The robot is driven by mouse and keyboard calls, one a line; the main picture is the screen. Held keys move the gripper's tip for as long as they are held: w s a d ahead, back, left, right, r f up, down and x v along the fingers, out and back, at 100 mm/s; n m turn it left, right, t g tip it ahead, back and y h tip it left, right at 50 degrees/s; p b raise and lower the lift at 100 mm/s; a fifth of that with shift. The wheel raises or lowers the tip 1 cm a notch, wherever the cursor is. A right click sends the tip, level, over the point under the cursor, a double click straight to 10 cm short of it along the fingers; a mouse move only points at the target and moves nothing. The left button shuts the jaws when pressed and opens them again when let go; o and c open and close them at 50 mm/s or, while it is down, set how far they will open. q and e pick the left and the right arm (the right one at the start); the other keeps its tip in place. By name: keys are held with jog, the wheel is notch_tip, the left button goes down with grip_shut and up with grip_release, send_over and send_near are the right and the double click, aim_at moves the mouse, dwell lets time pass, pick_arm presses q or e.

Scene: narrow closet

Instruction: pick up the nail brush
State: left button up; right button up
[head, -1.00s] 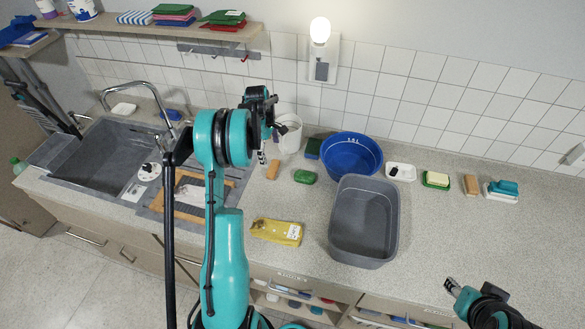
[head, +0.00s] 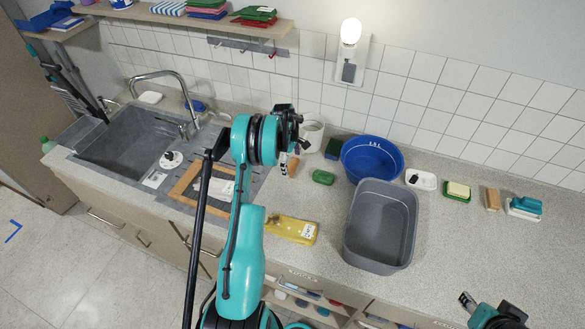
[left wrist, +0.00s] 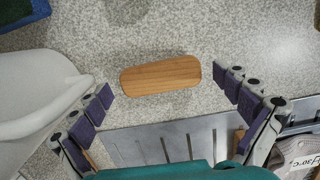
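A plain wooden block-shaped piece, likely the nail brush's back (left wrist: 160,75), lies on the speckled counter in the left wrist view; any bristles are hidden underneath. In the head view this wooden brush (head: 294,168) is partly behind my left gripper's fingers. My left gripper (head: 292,152) is over it, pointing down. In the left wrist view the left gripper's (left wrist: 165,105) purple-padded fingers are spread wide, one each side of the brush, touching nothing. My right gripper (head: 467,300) shows small at the bottom right, away from the counter items; its opening is unclear.
A white pail (head: 312,133) stands close beside the left gripper. A green soap-like piece (head: 323,177), a yellow packet (head: 292,229), a blue basin (head: 372,156) and a grey tub (head: 352,228) are to the right. The sink (head: 120,150) is left.

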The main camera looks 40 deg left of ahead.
aim_at(293, 166)
pick_arm(q)
jog(key=c, duration=0.9)
jog(key=shift+r, duration=0.1)
jog(key=shift+r, duration=0.45)
notch_tip(293, 166, up, 3)
jog(key=shift+f, duration=0.1)
jog(key=s+d+r, duration=0.1)
jog(key=d+r, duration=0.1)
jog(key=d, duration=0.1)
jog(key=s+d+r, duration=0.1)
jog(key=d+r, duration=0.1)
jog(key=d, duration=0.2)
jog(key=s+d+r, duration=0.1)
jog(key=d+r, duration=0.2)
jog(key=d, duration=0.1)
jog(key=shift+s+r, duration=0.1)
jog(key=shift+s, duration=0.3)
